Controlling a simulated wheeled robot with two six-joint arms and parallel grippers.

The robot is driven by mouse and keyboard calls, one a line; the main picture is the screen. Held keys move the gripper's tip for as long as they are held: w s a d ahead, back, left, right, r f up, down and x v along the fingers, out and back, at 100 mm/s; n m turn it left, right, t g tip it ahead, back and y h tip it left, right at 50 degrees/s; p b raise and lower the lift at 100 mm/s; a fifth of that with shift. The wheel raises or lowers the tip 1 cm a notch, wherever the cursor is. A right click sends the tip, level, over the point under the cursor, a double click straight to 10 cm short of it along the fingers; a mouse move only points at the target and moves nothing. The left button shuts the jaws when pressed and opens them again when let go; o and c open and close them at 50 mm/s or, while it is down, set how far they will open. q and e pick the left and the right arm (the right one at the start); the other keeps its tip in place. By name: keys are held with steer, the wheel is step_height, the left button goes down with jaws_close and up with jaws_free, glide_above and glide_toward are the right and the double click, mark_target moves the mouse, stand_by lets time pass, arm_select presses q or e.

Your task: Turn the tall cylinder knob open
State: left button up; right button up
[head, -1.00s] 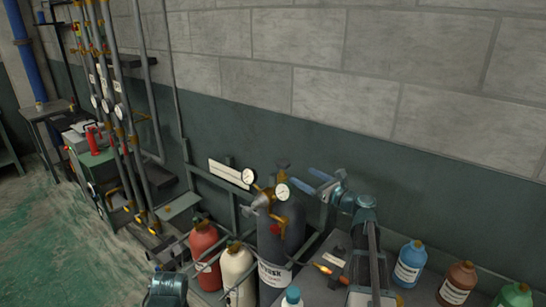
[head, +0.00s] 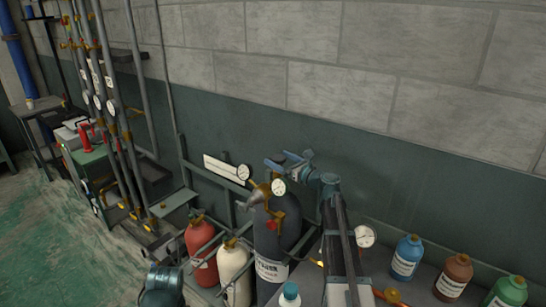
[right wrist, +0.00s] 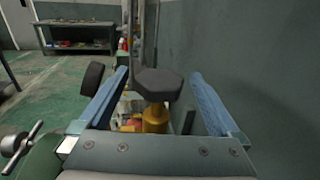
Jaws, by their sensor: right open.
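The tall dark grey cylinder (head: 272,238) stands in the rack, with brass fittings and round gauges (head: 278,187) at its top. In the right wrist view its dark faceted knob (right wrist: 158,83) sits on a brass valve stem (right wrist: 155,117). My right gripper (head: 272,162) is above the cylinder top in the head view and hides the knob there. In the right wrist view the right gripper (right wrist: 160,76) is open, with one blue finger on each side of the knob and visible gaps between.
A red cylinder (head: 201,242) and a cream cylinder (head: 234,266) stand left of the tall one. Blue (head: 407,257), brown (head: 454,277) and green (head: 508,292) bottles stand at the right. The wall (head: 350,170) runs close behind. Pipes (head: 122,110) rise at the left.

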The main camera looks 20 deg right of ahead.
mark_target(272, 156)
steer(key=shift+x, duration=1.8)
steer(key=c, duration=1.4)
steer(key=shift+n+y, duration=0.3)
steer(key=shift+y, duration=0.2)
steer(key=shift+n+g+y, duration=0.5)
steer(key=shift+y, duration=0.2)
steer(key=n+g+y, duration=0.1)
steer(key=y, duration=0.1)
steer(key=n+g+y, duration=0.1)
steer(key=n+y, duration=0.1)
steer(key=shift+s+a+g, duration=0.1)
steer(key=shift+a+g, duration=0.2)
steer(key=shift+g, duration=0.1)
steer(key=shift+s+a+n+g+y, duration=0.15)
steer(key=shift+s+n+g+y, duration=0.05)
steer(key=shift+n+g+y, duration=0.6)
steer(key=shift+s+a+n+g+y, duration=0.15)
steer(key=shift+n+g+y, duration=0.45)
steer(key=shift+g, duration=0.4)
steer(key=shift+s+a+n+g+y, duration=0.2)
steer(key=shift+n+g+y, duration=0.4)
steer(key=shift+n+g, duration=0.25)
